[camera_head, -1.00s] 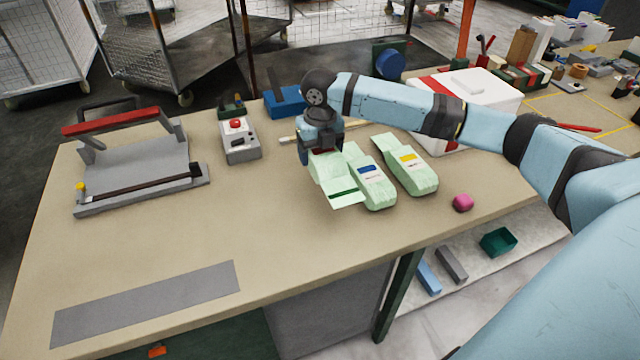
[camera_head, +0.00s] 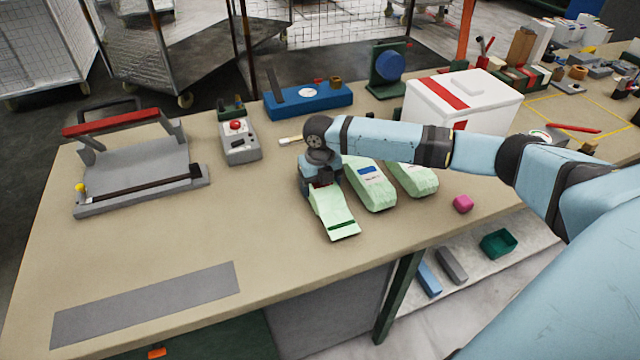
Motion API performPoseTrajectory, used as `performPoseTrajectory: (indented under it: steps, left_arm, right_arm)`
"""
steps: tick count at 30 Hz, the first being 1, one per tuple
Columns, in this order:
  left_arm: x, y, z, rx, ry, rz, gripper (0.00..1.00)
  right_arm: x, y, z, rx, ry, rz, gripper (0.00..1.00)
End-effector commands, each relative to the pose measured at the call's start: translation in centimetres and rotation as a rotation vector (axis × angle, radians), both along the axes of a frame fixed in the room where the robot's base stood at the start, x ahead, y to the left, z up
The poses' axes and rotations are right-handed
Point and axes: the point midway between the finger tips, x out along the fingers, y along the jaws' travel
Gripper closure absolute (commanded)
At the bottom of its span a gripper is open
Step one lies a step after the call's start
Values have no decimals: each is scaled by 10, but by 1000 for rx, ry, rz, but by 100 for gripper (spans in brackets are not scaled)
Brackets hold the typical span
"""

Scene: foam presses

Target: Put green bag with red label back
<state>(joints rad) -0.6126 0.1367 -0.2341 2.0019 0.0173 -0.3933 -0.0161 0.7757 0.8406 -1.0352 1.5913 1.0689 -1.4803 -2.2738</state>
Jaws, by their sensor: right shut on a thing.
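A pale green bag (camera_head: 335,218) with a dark green stripe near its front end is in my right gripper (camera_head: 321,184). The gripper is shut on the bag's back part and covers it; no red label shows. The bag is low at the table, left of the green bag with a blue label (camera_head: 374,192). I cannot tell whether it touches the table or that bag. Another pale green bag (camera_head: 418,184) lies further right, partly behind my right arm. My left gripper is not in view.
A press with a red handle (camera_head: 130,165) stands at the left, beside a grey box with a red button (camera_head: 240,147). A white box with a red stripe (camera_head: 465,95) stands behind my arm. The table's front middle is clear.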

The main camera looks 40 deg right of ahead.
Motion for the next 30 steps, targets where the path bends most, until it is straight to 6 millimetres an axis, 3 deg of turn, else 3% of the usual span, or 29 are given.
performPoseTrajectory:
  steps: [2, 3, 6, 17, 30]
  left_arm:
    - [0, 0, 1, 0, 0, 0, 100]
    - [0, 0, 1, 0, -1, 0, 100]
    - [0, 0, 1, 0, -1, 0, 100]
    - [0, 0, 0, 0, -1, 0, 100]
    - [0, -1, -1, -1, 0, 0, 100]
  right_arm:
    - [0, 0, -2, 0, 1, 0, 53]
    - [0, 0, -2, 0, 0, 0, 19]
    - [0, 0, -2, 0, 0, 0, 1]
    - [0, 0, 5, 0, -1, 0, 1]
    - [1, 0, 92, 1, -3, 0, 1]
